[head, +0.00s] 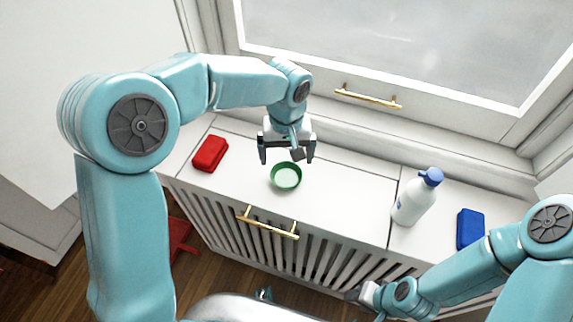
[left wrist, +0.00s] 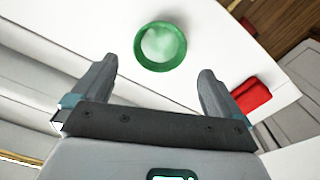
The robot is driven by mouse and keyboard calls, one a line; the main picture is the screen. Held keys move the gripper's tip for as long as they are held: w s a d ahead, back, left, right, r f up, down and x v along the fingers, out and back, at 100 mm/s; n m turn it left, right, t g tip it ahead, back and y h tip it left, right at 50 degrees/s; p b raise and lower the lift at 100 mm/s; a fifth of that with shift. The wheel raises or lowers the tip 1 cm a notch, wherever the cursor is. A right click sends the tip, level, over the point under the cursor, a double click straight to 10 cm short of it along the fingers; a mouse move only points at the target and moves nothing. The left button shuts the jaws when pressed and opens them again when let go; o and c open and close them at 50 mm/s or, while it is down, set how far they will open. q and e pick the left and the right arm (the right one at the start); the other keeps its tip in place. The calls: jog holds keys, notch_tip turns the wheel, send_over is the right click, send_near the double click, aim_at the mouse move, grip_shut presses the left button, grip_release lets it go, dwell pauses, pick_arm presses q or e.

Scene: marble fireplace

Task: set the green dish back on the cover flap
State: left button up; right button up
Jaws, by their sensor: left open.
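The green dish (head: 286,176) is small and round and rests upright on the white cover flap (head: 345,195), the middle panel of the ledge top. My left gripper (head: 286,160) is open and empty just behind the dish, pointing down, its fingers apart from it. In the left wrist view the dish (left wrist: 160,46) lies beyond and between the two open fingertips (left wrist: 158,80), with nothing in the jaws. My right gripper (head: 358,294) is low in front of the slatted front; its jaws are too small to read.
A red block (head: 210,153) lies left of the flap. A white bottle with a blue cap (head: 413,197) and a blue block (head: 470,229) stand to the right. A gold handle (head: 267,223) is on the flap's front edge. The window (head: 420,40) rises behind.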

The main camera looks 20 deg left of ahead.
pick_arm(q)
notch_tip(320, 180, up, 4)
jog(key=shift+r, duration=0.2)
pick_arm(e)
jog(key=shift+r, duration=0.25)
pick_arm(q)
jog(key=shift+s, duration=0.1)
